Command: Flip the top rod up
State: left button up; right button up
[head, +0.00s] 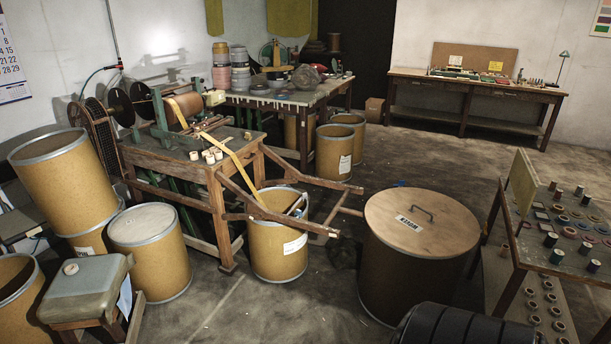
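The tape winding machine (165,150) stands left of the middle, a wooden bench with green metal parts and a brown roll (184,106) on top. A yellow tape (232,157) runs from the roll down toward a drum. Thin rods (210,124) lie across the bench top near the tape; they are too small to tell which is the top rod or how it is set. Wooden arms (315,181) reach out from the bench to the right. Neither of my grippers is in view.
A brown drum (278,250) stands under the wooden arms. A large lidded drum (421,222) stands right of it. More drums (62,178) crowd the left. A table with small rolls (575,262) is at right. Bare floor (430,165) lies behind the lidded drum.

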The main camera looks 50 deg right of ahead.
aim_at(201, 80)
jog(key=i+l+z, duration=0.1)
jog(key=l+z, duration=0.15)
jog(key=i+l+z, duration=0.15)
jog(key=l+z, duration=0.15)
jog(key=l, duration=0.15)
jog(key=i+l+z, duration=0.35)
jog(key=l+z, duration=0.15)
jog(key=l, duration=0.15)
jog(key=i+l, duration=0.5)
jog(key=l, duration=0.15)
jog(key=i+j, duration=0.5)
jog(key=i, duration=0.2)
